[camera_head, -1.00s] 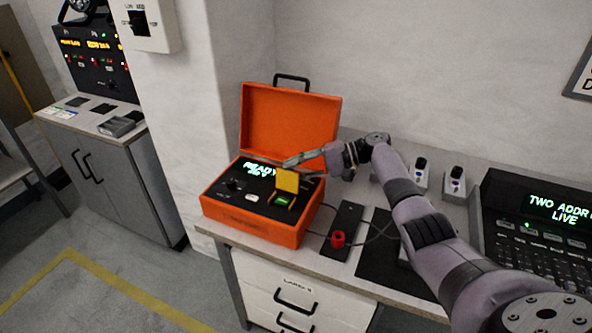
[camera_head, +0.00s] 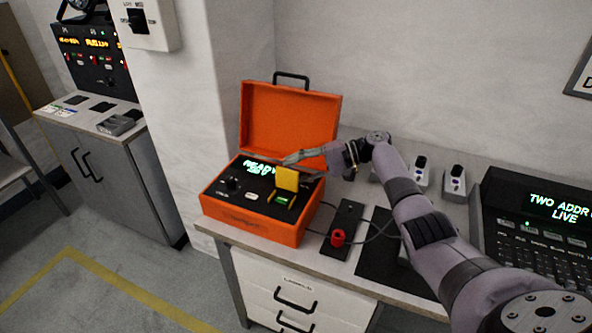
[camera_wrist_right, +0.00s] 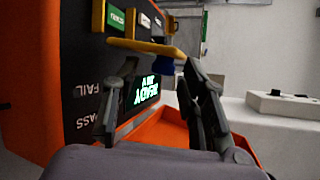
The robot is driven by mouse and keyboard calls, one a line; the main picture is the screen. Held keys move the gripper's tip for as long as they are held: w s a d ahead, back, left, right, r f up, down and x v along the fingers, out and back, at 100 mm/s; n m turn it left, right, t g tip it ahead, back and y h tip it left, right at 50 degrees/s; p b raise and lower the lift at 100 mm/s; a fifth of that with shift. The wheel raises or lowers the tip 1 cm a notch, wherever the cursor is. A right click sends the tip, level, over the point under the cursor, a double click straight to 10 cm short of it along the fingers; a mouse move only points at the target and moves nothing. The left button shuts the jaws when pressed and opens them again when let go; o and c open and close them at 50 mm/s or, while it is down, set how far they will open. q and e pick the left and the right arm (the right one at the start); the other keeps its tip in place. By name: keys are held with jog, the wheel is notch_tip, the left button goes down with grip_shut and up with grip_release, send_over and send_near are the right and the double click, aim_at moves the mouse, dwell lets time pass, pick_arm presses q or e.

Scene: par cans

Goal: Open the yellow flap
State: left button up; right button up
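The yellow flap (camera_head: 287,179) stands raised on the black panel of the orange case (camera_head: 253,225). The green button (camera_head: 281,199) in its yellow frame is uncovered in front of it. My right gripper (camera_head: 290,160) reaches in from the right, just behind the flap. In the right wrist view, the flap (camera_wrist_right: 145,47) shows edge-on across the fingertips (camera_wrist_right: 160,68). The fingers are apart with nothing clearly held between them. I cannot tell whether a finger touches the flap. My left gripper is not in view.
The case's open lid (camera_head: 290,118) stands behind the panel. A black plate with a red knob (camera_head: 338,237) lies right of the case, with a cable. A keyboard console (camera_head: 540,220) is at far right. A white wall pillar (camera_head: 190,120) rises at the left.

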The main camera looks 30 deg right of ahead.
jog(key=v, duration=1.1)
jog(key=shift+s+d, duration=0.15)
jog(key=shift+d, duration=0.2)
